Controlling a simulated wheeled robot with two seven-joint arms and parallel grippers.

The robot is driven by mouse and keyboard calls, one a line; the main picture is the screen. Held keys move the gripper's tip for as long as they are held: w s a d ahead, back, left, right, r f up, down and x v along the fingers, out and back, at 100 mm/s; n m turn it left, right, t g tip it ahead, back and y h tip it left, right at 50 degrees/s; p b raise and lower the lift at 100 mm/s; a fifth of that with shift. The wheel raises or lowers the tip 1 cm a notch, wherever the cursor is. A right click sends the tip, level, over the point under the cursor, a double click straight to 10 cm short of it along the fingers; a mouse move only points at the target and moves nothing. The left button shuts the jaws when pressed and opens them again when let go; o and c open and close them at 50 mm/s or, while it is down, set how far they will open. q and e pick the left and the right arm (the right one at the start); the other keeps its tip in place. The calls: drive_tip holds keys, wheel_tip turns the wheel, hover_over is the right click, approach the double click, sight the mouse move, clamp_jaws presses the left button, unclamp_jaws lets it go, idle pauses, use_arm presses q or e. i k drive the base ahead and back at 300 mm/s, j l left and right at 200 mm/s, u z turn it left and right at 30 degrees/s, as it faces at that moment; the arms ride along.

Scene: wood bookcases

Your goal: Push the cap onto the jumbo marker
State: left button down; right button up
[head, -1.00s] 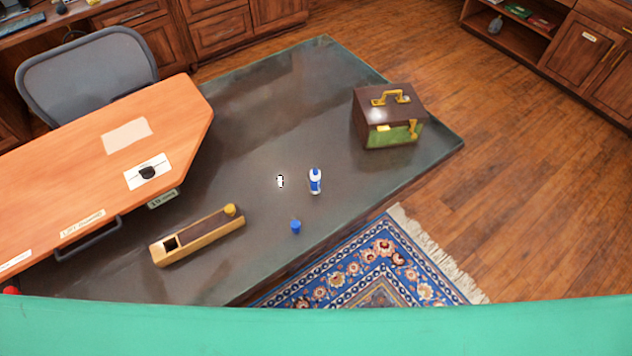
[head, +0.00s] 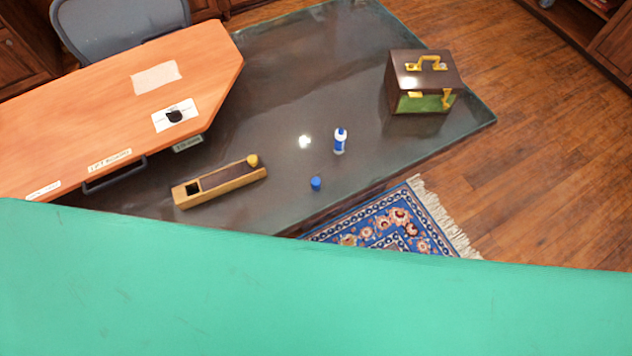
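A small white-and-blue bottle-like object (head: 340,141), which looks like the jumbo marker, stands upright on the dark desk top (head: 290,75). A small blue cap (head: 315,183) sits on the desk apart from it, nearer the front edge and a little to the left. Neither of my grippers shows in the head view, so nothing is seen held.
A long wooden box (head: 220,182) with a yellow knob lies left of the cap. A brown-and-green case (head: 422,82) stands at the right end. An orange board (head: 110,98) covers the left side. A teal surface (head: 300,300) fills the foreground. A patterned rug (head: 400,225) lies below.

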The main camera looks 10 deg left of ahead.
sight(341, 136)
drive_tip(key=i+l, duration=0.15)
drive_tip(key=l, duration=0.2)
drive_tip(key=i+l, duration=0.1)
drive_tip(key=l, duration=0.3)
drive_tip(key=i+l, duration=0.15)
drive_tip(key=l, duration=0.2)
drive_tip(key=i+l, duration=0.1)
drive_tip(key=l, duration=0.25)
drive_tip(key=i+l, duration=0.15)
drive_tip(key=l, duration=0.25)
drive_tip(key=u, duration=1.25)
